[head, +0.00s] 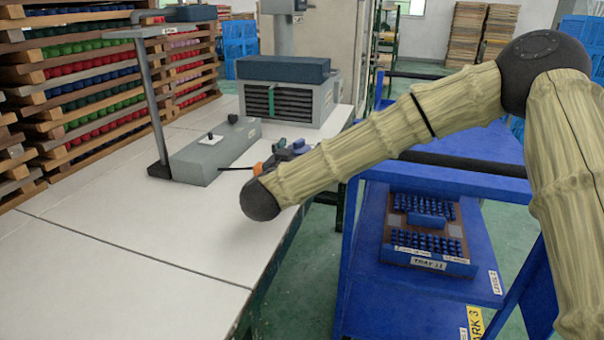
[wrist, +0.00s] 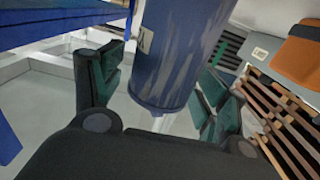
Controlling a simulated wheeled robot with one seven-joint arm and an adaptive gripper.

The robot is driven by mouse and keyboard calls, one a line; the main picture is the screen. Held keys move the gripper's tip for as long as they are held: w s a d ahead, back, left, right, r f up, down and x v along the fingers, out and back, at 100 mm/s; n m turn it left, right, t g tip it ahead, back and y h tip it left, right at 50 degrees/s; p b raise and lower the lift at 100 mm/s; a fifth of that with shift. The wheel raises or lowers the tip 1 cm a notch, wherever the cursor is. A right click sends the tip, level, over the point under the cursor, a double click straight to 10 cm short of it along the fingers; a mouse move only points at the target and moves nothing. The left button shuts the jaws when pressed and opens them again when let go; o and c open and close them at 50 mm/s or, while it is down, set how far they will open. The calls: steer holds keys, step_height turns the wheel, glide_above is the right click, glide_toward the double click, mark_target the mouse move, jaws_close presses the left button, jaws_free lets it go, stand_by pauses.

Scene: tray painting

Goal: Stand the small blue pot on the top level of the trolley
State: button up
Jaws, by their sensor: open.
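The small blue pot (wrist: 175,50) shows large in the wrist view, a dark blue cylinder with pale streaks and a small label. It stands between the two spread fingers of my gripper (wrist: 163,84), with visible gaps on both sides. In the head view my gripper (head: 284,150) is over the right side of the white table, partly hidden behind my arm. I cannot make out the pot clearly there. The blue trolley is at the right; its top level (head: 468,135) shows bare blue surface behind and below my arm, which hides part of it.
A tray (head: 429,264) with several small blue pieces lies on the trolley's lower shelf (head: 400,290). On the white table (head: 120,240) are a grey stand (head: 205,155) with a post and a grey vented box (head: 290,100). Racks of coloured pieces line the left.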

steer(key=c, duration=1.6)
jaws_close()
steer(key=shift+r, duration=0.15)
